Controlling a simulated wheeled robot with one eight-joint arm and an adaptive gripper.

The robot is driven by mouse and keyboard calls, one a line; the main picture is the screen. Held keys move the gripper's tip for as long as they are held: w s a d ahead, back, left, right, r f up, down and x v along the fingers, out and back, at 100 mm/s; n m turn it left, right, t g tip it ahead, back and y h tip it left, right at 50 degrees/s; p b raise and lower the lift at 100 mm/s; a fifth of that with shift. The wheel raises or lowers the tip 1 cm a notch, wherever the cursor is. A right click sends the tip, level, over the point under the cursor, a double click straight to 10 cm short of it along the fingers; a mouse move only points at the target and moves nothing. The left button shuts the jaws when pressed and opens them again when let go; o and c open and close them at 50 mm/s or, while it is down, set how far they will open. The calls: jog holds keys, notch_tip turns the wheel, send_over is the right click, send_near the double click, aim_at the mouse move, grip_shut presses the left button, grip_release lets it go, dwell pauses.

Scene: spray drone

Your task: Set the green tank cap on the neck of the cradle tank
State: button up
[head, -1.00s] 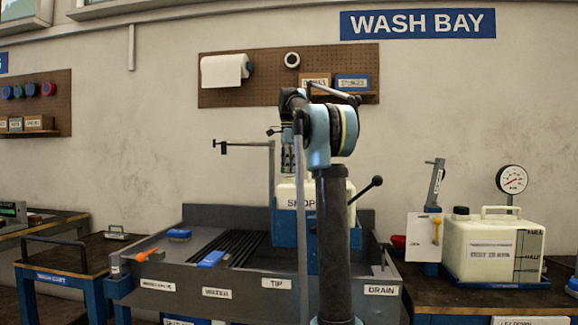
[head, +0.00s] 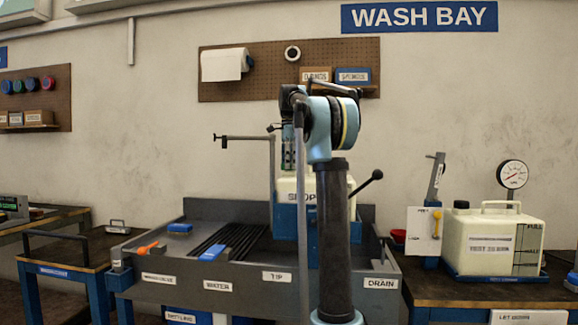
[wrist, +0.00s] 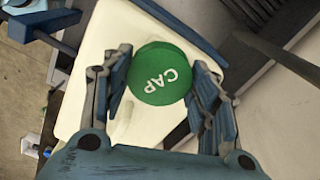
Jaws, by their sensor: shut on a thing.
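The green tank cap (wrist: 160,73), with CAP in white letters, is between the two fingers of my gripper (wrist: 163,84) in the wrist view. My gripper is shut on it. The cream cradle tank (wrist: 98,75) lies beneath the cap in that view. In the head view the cradle tank (head: 286,188) sits in a blue cradle (head: 285,222), partly behind my arm. My gripper (head: 288,166) points down above the tank there. The tank's neck is not visible, and I cannot tell whether the cap touches it.
A black-knobbed lever (head: 367,187) sticks out right of the cradle. Another cream tank (head: 493,243) with a dark cap stands on the right bench.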

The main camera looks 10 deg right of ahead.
jog(key=shift+f, duration=0.15)
jog(key=o, duration=1)
jog(key=shift+o, duration=0.2)
notch_tip(320, 180, up, 12)
jog(key=shift+f, duration=0.1)
dwell(0.4)
